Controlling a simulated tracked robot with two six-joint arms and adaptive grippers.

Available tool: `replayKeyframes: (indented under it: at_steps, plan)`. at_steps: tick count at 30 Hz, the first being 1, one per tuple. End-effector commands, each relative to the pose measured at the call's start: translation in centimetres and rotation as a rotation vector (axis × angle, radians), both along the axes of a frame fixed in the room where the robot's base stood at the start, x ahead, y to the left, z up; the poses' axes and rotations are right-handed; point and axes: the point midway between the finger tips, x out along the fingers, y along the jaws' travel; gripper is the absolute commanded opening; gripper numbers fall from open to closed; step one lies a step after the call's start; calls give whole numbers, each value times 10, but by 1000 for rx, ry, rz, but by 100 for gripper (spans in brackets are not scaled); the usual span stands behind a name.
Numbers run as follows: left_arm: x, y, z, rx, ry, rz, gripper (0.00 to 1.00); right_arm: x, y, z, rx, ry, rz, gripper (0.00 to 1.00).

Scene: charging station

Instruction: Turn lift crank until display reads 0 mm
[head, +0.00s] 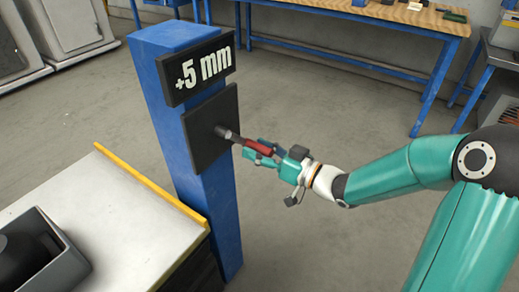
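A blue post (222,205) stands upright left of the middle. The display (203,68) near its top reads +5 mm. Below it is a square black plate (205,145). The lift crank (232,135) comes out of this plate, with a dark grey arm and a red handle (257,146) pointing right. My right gripper (262,150) is at the red handle, its teal fingers around it, and looks shut on it. The fingers cover part of the handle. My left gripper is out of view.
A light table (125,215) with a yellow edge strip (150,184) stands left of the post, with a grey bin (45,255) on it. A wooden workbench (370,12) with blue legs is at the back. The grey floor between is clear.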

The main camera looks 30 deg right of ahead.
Motion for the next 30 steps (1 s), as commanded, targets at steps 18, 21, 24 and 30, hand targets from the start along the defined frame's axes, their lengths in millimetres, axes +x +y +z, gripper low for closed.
replayKeyframes:
  at_steps: [18, 21, 24, 30]
  plan:
    - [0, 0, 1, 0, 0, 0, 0, -61, -34, -1, -1, 0, -7, 52]
    - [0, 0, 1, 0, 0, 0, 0, -79, -42, -1, -2, 1, -7, 52]
    - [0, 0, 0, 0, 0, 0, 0, -92, -49, -1, -1, 1, -6, 52]
    - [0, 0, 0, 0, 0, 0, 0, -106, -55, -1, 0, 0, -2, 52]
